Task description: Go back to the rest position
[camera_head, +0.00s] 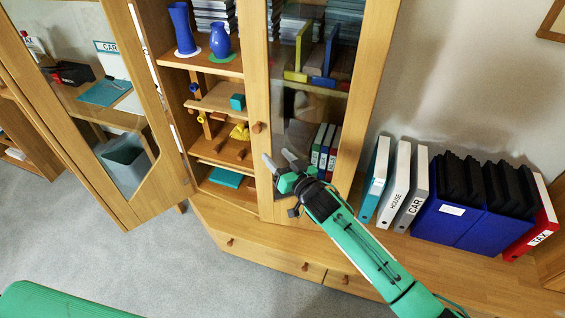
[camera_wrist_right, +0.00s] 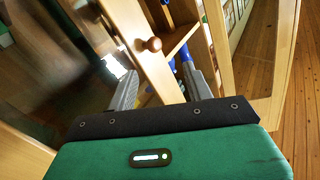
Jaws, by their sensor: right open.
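My right gripper (camera_head: 281,161) is open and empty in the head view, in front of the glass cabinet door (camera_head: 262,100). Its fingers point toward the door's edge, just below the round wooden knob (camera_head: 257,127). In the right wrist view the two grey fingers (camera_wrist_right: 158,88) stand apart, and the knob (camera_wrist_right: 154,44) shows beyond them with nothing held. I cannot tell whether a finger touches the door. My left gripper is not in view; a green surface shows at the lower left of the head view.
The left cabinet door (camera_head: 150,190) stands wide open. Shelves inside hold blue vases (camera_head: 183,28), a teal block (camera_head: 237,102) and wooden parts. Binders (camera_head: 397,185) and a blue file box (camera_head: 455,222) stand on the low cabinet top at right. Carpet (camera_head: 150,255) in front is clear.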

